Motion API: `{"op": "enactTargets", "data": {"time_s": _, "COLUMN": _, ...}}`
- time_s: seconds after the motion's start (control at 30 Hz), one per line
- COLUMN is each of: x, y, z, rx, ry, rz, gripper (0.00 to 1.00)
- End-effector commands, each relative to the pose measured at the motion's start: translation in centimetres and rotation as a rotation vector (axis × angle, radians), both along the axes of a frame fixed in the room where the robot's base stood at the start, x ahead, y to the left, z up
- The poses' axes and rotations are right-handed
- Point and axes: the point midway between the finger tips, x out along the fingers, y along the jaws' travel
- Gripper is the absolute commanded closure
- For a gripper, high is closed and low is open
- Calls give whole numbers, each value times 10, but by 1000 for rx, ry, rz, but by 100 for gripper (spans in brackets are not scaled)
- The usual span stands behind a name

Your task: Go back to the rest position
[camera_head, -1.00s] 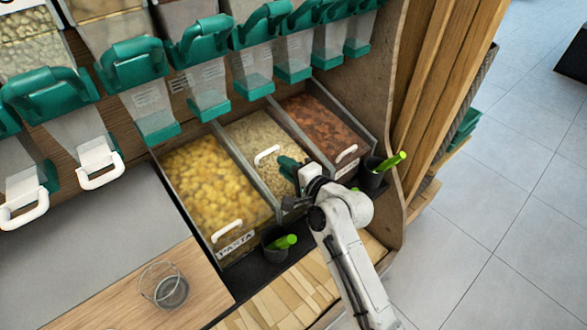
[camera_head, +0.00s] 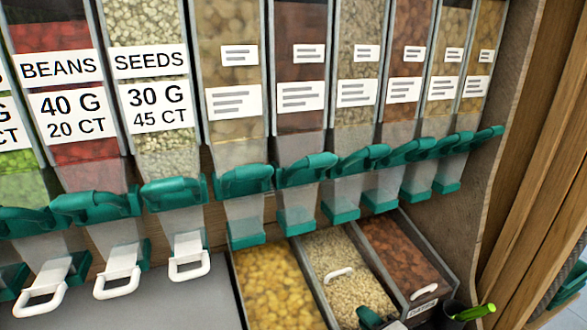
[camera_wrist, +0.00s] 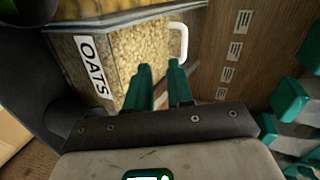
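My gripper (camera_wrist: 160,70) has two green fingers, which point at the oats bin (camera_wrist: 95,68) in the wrist view. A narrow gap shows between the fingertips, with nothing held in it. Only a green piece of my gripper (camera_head: 369,318) shows at the bottom edge of the head view, in front of the oats bin (camera_head: 345,268). The rest of my arm is out of that view.
Dispensers with green handles hang in a row above, including beans (camera_head: 75,90) and seeds (camera_head: 152,85). A pasta bin (camera_head: 272,290) and a brown-filled bin (camera_head: 395,250) flank the oats. A green-handled scoop (camera_head: 472,312) stands in a dark cup at lower right.

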Motion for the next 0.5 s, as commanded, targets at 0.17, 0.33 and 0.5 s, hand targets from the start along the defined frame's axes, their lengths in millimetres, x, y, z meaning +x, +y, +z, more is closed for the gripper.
{"op": "enactTargets", "data": {"time_s": 0.17, "x": -105, "y": -18, "z": -27, "rx": -445, "ry": 231, "rz": 219, "gripper": 78}}
{"op": "enactTargets", "data": {"time_s": 0.33, "x": -217, "y": -48, "z": -35, "rx": -790, "ry": 470, "rz": 489, "gripper": 78}}
{"op": "enactTargets", "data": {"time_s": 0.5, "x": -304, "y": -72, "z": -24, "rx": -968, "ry": 656, "rz": 719, "gripper": 78}}
